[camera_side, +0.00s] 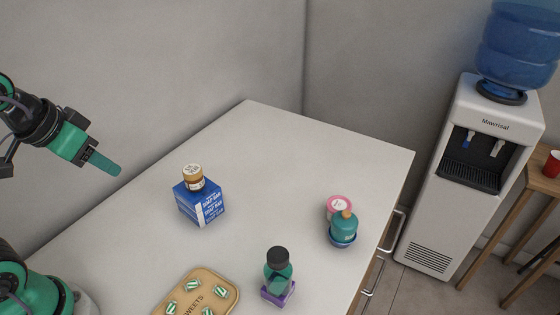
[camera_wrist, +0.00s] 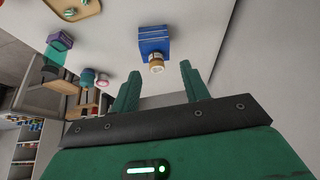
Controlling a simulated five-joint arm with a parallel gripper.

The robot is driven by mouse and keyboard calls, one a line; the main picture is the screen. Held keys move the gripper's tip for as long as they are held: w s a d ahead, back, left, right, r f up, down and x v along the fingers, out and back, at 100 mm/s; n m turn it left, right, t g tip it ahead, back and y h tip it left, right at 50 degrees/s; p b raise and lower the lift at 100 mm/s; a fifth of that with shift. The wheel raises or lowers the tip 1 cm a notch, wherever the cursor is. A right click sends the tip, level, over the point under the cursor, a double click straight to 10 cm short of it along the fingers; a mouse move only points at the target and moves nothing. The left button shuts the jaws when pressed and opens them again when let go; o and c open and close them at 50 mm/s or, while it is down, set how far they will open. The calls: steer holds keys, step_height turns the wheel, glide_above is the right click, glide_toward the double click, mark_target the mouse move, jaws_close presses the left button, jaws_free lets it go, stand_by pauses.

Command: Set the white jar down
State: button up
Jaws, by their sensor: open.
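A small jar (camera_side: 193,178) with a pale lid, white marking and amber-brown side stands upright on a blue soap box (camera_side: 201,203). In the wrist view the jar (camera_wrist: 156,62) and box (camera_wrist: 154,42) lie beyond the fingertips. A second jar (camera_side: 339,204), with a pink rim and white top, stands near the counter's right edge. I cannot tell for sure which is the white jar. My gripper (camera_side: 116,169) is open and empty, raised to the left of the box and apart from it. Its two green fingers show spread in the wrist view.
A teal bottle (camera_side: 344,226) in a blue dish stands by the pink-rimmed jar. A dark-capped bottle (camera_side: 278,268) stands on a purple block (camera_side: 278,292). A sweets tray (camera_side: 230,292) lies in front. The counter's back (camera_side: 262,130) is clear; a wall runs along its left.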

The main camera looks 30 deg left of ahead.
steer(key=shift+w+d+r, duration=0.2)
steer(key=shift+w+r, duration=0.1)
steer(key=shift+w, duration=0.25)
steer(key=c, duration=0.7)
steer(key=shift+m+g+h, duration=0.3)
steer(key=shift+m+g, duration=0.5)
steer(key=shift+m, duration=0.1)
steer(key=w+d, duration=0.1)
steer(key=w, duration=0.1)
steer(key=w+d+r, duration=0.1)
steer(key=w, duration=0.2)
steer(key=w+d+r, duration=0.1)
steer(key=w+d, duration=0.1)
steer(key=shift+w+d+r, duration=0.1)
steer(key=shift+w+r, duration=0.05)
steer(key=shift+w, duration=0.25)
jaws_close()
steer(key=w+d+f+m+g, duration=0.1)
steer(key=w+d+f+g, duration=0.1)
steer(key=w+d, duration=0.6)
steer(key=w+d+f+m+g, duration=0.1)
steer(key=w+d+f, duration=0.3)
steer(key=d+f, duration=0.2)
steer(key=w+d+f+m+g, duration=0.1)
steer(key=w+d+f, duration=0.4)
steer(key=d, duration=0.5)
step_height(320, 180, down, 2)
steer(key=shift+w+d+f+m, duration=0.15)
steer(key=shift+w+f+m, duration=0.1)
steer(key=shift+m, duration=0.45)
